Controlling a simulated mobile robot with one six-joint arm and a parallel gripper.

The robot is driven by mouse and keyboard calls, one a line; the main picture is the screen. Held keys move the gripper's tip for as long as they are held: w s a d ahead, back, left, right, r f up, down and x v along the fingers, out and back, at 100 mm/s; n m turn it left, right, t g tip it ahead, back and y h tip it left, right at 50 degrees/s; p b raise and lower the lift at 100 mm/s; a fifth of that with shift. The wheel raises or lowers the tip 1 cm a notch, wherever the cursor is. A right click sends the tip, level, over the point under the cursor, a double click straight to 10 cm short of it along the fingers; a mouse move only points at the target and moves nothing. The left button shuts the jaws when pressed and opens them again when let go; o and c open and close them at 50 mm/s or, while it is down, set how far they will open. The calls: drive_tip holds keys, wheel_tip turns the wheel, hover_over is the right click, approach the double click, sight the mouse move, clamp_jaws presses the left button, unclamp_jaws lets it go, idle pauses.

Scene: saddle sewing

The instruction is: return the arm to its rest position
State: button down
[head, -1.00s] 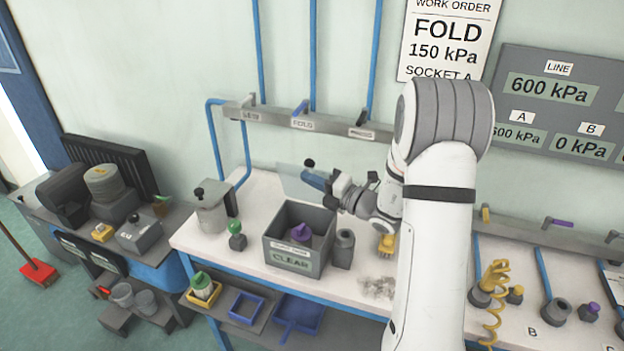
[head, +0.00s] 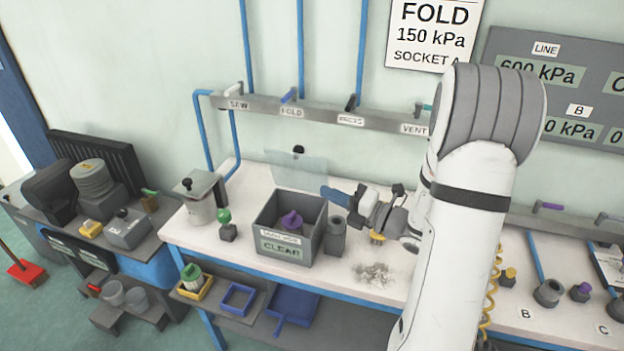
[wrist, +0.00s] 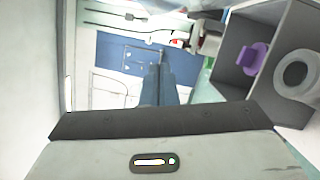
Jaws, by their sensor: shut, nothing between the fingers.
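My gripper (head: 330,195) is in the head view above the white bench (head: 343,260), right of the clear panel and just above the back right of the grey CLEAR bin. Its blue fingers are together and point left, with nothing between them. In the wrist view the closed fingers (wrist: 160,83) show at the middle, with the bin's interior (wrist: 275,25) to the right. My white arm covers part of the bench in the head view.
The grey CLEAR bin (head: 285,247) holds a purple-topped piece (head: 291,221). A dark grey cylinder (head: 335,236) stands beside it. A clear panel (head: 290,171) stands behind. A lidded pot (head: 200,203) and green-knobbed piece (head: 226,224) stand left. Pale scraps (head: 374,273) lie in front.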

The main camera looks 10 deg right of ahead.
drive_tip(key=s+a+n+g+h, duration=0.2)
drive_tip(key=s+a+n+g, duration=0.5)
drive_tip(key=n, duration=0.5)
drive_tip(key=s+a+n+g+h, duration=0.1)
drive_tip(key=s+a+n+g, duration=0.5)
drive_tip(key=s+n, duration=0.5)
drive_tip(key=s+d+r+n+t+h, duration=0.1)
drive_tip(key=d+n+h, duration=0.3)
drive_tip(key=n, duration=0.5)
drive_tip(key=s+d+r+n+t+h, duration=0.1)
drive_tip(key=d+n+h, duration=0.3)
drive_tip(key=n, duration=0.5)
drive_tip(key=shift+s+d+r+n+t+h, duration=0.2)
drive_tip(key=shift+s+r+n+t+h, duration=0.15)
drive_tip(key=shift+s+r+h, duration=0.55)
